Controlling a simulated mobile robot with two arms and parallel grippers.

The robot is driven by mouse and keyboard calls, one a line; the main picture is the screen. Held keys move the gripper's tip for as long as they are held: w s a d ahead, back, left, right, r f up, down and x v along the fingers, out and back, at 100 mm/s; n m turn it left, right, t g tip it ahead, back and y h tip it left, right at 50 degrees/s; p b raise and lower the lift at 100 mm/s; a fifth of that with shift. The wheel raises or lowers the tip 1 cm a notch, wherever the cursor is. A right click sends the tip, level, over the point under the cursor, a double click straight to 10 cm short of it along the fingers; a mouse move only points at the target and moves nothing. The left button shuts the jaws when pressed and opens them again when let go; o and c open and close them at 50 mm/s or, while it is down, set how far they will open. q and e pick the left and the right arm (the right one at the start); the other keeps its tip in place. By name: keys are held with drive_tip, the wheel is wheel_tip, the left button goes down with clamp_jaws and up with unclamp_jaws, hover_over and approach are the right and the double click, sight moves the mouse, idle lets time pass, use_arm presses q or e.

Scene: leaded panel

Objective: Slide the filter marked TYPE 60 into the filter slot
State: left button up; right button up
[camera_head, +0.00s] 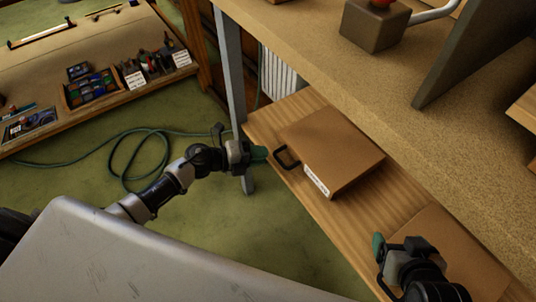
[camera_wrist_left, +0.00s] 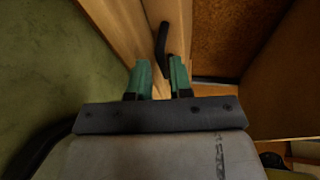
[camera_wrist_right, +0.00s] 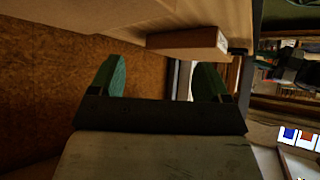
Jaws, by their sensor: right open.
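A flat brown box (camera_head: 332,143) with a black handle (camera_head: 287,157) and a white label (camera_head: 316,180) lies on the wooden lower shelf. The label is too small to read, so I cannot tell whether this is the TYPE 60 filter. My left gripper (camera_head: 262,154) is at the shelf edge beside the handle. In the left wrist view, its green fingers (camera_wrist_left: 159,77) stand a little apart, with the handle (camera_wrist_left: 163,45) at their tips. My right gripper (camera_head: 380,258) is open and empty at the shelf's near end; its fingers are wide apart (camera_wrist_right: 160,80). I cannot make out a filter slot.
The upper bench (camera_head: 300,50) overhangs the lower shelf (camera_head: 340,215) and carries a dark block (camera_head: 375,25). A low bench (camera_head: 90,65) with trays and cards stands at upper left. A green hose (camera_head: 125,155) lies on the floor.

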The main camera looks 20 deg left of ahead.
sight(273, 154)
use_arm(q)
drive_tip(key=shift+x, duration=1.6)
use_arm(e)
drive_tip(key=shift+w+a+r+t, duration=0.4)
drive_tip(key=shift+w+r+t, duration=0.25)
drive_tip(key=shift+w+t, duration=0.15)
